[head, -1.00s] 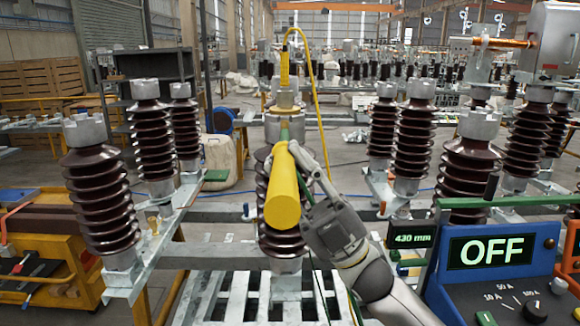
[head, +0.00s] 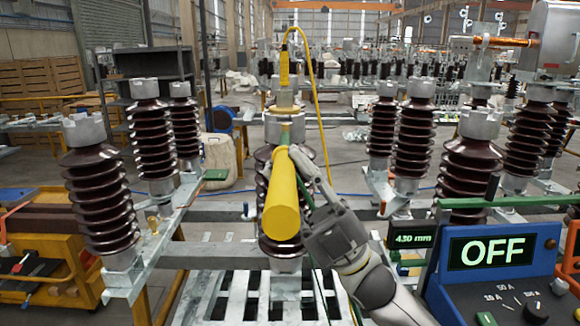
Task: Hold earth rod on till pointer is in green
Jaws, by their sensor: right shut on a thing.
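The earth rod (head: 283,205) is a thick yellow rod. It points away from me, and its far end, with a green band, meets the metal top of the middle brown insulator (head: 264,185); whether it touches there I cannot tell. My right gripper (head: 303,165) is shut on the rod from the right side. A yellow fitting (head: 284,70) with a yellow cable stands upright above that insulator's cap. I cannot make out a pointer or a green zone. My left gripper is out of view.
A blue test box (head: 495,285) with a screen reading OFF and a dial stands at the lower right. A small display (head: 410,239) reads 430 mm. Brown insulators (head: 97,195) stand on both sides on steel frames. A yellow cart (head: 45,270) with tools is at the left.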

